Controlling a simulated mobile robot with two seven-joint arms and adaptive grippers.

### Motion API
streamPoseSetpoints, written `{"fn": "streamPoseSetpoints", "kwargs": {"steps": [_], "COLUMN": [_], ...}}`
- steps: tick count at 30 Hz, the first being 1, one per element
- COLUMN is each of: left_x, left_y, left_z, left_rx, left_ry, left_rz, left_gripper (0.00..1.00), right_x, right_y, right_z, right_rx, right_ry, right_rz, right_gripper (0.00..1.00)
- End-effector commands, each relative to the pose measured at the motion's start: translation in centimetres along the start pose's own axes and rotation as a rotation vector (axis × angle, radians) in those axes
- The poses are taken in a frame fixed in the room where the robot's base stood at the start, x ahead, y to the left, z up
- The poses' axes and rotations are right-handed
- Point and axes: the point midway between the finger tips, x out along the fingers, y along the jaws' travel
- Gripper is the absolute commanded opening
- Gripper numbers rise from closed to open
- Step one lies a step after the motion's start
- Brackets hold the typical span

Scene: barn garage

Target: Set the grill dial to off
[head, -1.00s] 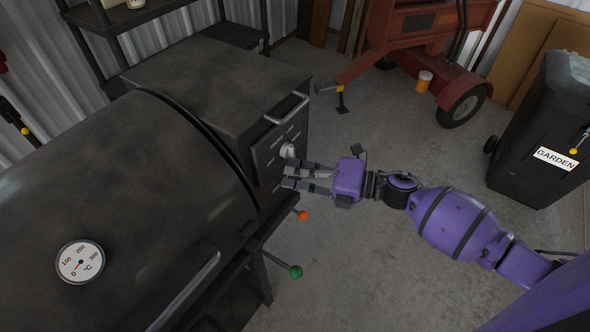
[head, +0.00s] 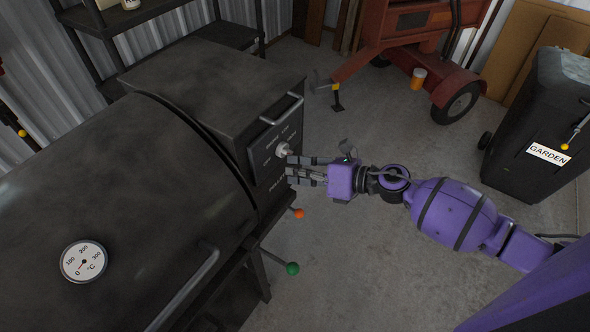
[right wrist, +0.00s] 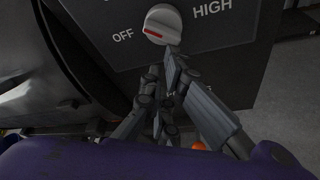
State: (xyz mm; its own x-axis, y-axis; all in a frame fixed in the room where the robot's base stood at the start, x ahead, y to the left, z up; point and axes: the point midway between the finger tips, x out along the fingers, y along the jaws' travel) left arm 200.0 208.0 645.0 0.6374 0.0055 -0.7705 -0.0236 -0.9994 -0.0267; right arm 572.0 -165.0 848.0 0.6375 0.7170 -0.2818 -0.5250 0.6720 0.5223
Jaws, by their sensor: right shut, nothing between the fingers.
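The grill (head: 110,190) is a dark barrel-shaped cooker filling the left of the head view, with a box at its right end. Its grey dial (head: 282,150) sticks out from the control panel (head: 266,158) on that box. My left gripper is out of view.
A metal handle (head: 282,109) sits above the dial on the box. Levers with an orange knob (head: 298,213) and a green knob (head: 292,268) stick out below. A red machine (head: 410,50) and a black garden bin (head: 540,125) stand farther right. The concrete floor between is clear.

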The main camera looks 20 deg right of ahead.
Motion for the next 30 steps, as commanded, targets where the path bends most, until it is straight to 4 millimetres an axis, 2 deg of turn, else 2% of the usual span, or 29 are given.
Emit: {"fn": "streamPoseSetpoints", "kwargs": {"steps": [19, 30], "left_x": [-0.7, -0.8], "left_y": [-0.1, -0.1], "left_z": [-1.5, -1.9], "left_rx": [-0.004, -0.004], "left_ry": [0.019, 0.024], "left_rz": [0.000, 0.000], "left_gripper": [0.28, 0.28], "right_x": [-0.3, -0.3], "right_y": [-1.5, -1.9], "right_z": [0.9, 1.0], "right_rx": [-0.416, -0.417], "right_ry": [-0.001, -0.001], "right_rz": [-0.145, -0.147], "right_gripper": [0.00, 0.00]}}
